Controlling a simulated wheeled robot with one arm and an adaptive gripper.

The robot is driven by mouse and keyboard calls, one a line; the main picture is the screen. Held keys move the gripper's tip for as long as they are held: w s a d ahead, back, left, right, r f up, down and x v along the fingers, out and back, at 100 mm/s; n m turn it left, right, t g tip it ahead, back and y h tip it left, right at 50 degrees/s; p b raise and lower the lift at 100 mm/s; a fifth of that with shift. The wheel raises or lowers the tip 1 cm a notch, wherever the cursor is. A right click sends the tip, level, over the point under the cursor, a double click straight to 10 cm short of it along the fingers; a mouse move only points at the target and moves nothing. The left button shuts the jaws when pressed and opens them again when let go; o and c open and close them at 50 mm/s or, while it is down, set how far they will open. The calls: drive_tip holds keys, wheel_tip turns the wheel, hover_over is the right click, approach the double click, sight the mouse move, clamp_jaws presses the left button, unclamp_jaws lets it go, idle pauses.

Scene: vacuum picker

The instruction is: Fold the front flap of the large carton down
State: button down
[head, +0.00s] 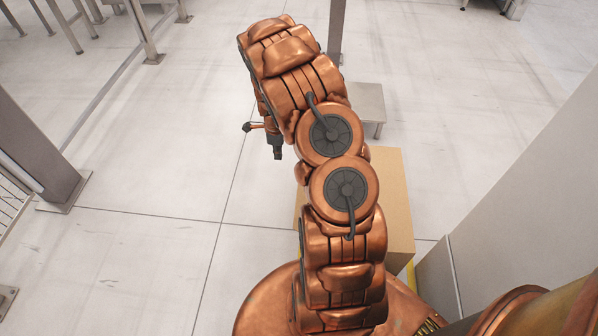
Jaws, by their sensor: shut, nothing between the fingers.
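The large carton (393,190) is a tan cardboard box on the floor, mostly hidden behind my copper arm. Only a strip of it shows to the right of the arm and a sliver to the left. I cannot make out its front flap or tell how any flap stands. My gripper (277,152) is a small dark shape hanging below the wrist, left of the arm and up-left of the carton. It is shut and empty, and appears apart from the carton.
A grey metal stand (368,100) is just beyond the carton. A grey wall panel (530,190) rises close on the right. A yellow edge (411,276) shows beside the carton. Metal posts (40,150) stand at the left. The tiled floor (170,170) left of the arm is clear.

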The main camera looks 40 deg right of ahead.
drive_tip(key=shift+f, duration=0.2)
wheel_tip(320, 180, down, 8)
drive_tip(key=b, duration=0.2)
drive_tip(key=shift+f, duration=0.15)
idle(1.4)
drive_tip(key=shift+s+d, duration=0.1)
idle(0.3)
drive_tip(key=shift+s+d, duration=0.6)
drive_tip(key=shift+s, duration=0.05)
drive_tip(key=shift+s+d, duration=1.2)
drive_tip(key=shift+s, duration=0.2)
drive_tip(key=shift+s+d, duration=1.2)
drive_tip(key=shift+s, duration=0.2)
drive_tip(key=shift+w+r+p, duration=0.1)
drive_tip(key=shift+r+p, duration=1.05)
drive_tip(key=shift+r, duration=2.95)
